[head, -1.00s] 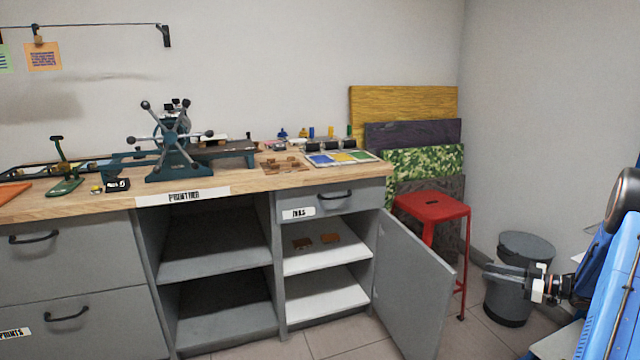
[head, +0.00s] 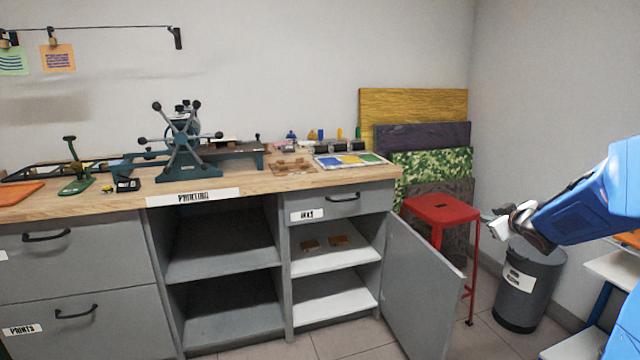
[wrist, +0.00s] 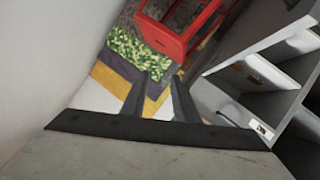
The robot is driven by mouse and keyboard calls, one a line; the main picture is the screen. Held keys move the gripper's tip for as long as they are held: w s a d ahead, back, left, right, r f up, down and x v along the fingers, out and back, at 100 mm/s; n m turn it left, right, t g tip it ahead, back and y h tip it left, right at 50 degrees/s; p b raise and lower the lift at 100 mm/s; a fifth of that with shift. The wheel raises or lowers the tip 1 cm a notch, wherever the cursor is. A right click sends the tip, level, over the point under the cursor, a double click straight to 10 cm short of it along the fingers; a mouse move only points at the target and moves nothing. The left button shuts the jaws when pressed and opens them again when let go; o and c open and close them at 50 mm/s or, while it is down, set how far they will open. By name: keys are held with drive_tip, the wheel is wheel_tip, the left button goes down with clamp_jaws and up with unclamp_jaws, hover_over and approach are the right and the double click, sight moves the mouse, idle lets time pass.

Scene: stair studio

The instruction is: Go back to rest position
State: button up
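My gripper (head: 497,214) is at the right of the head view, at the end of my blue arm, in front of the wall and above the grey bin. In the wrist view its two dark fingers (wrist: 158,98) stand apart with nothing between them, so it is open and empty. The red stool (head: 440,212) is just left of the gripper in the head view and at the top of the wrist view.
The cabinet door (head: 425,290) stands open beside shelves with two small brown blocks. A grey bin (head: 528,285) stands below my arm. The worktop (head: 240,187) carries a printing press (head: 186,145) and ink jars. Coloured boards (head: 415,103) lean on the wall.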

drive_tip(key=s+a+r+m+g+h, duration=0.15)
drive_tip(key=s+a, duration=0.25)
drive_tip(key=s, duration=0.4)
drive_tip(key=s+a+r+m+g+h, duration=0.1)
drive_tip(key=s+a+m+g, duration=0.15)
drive_tip(key=s, duration=0.45)
drive_tip(key=s+a+f+g+y, duration=0.1)
drive_tip(key=s+a+f, duration=0.2)
drive_tip(key=s, duration=0.6)
drive_tip(key=s+a+f+g+y, duration=0.1)
drive_tip(key=s+a+f+g, duration=0.1)
drive_tip(key=s+a, duration=0.6)
drive_tip(key=s+a+f+m+g+y, duration=0.1)
drive_tip(key=s+a+f, duration=0.3)
drive_tip(key=s, duration=0.8)
drive_tip(key=shift+s+a+f+g+y, duration=0.2)
drive_tip(key=shift+a+g+y, duration=0.3)
drive_tip(key=shift+a, duration=0.2)
drive_tip(key=shift+w, duration=0.1)
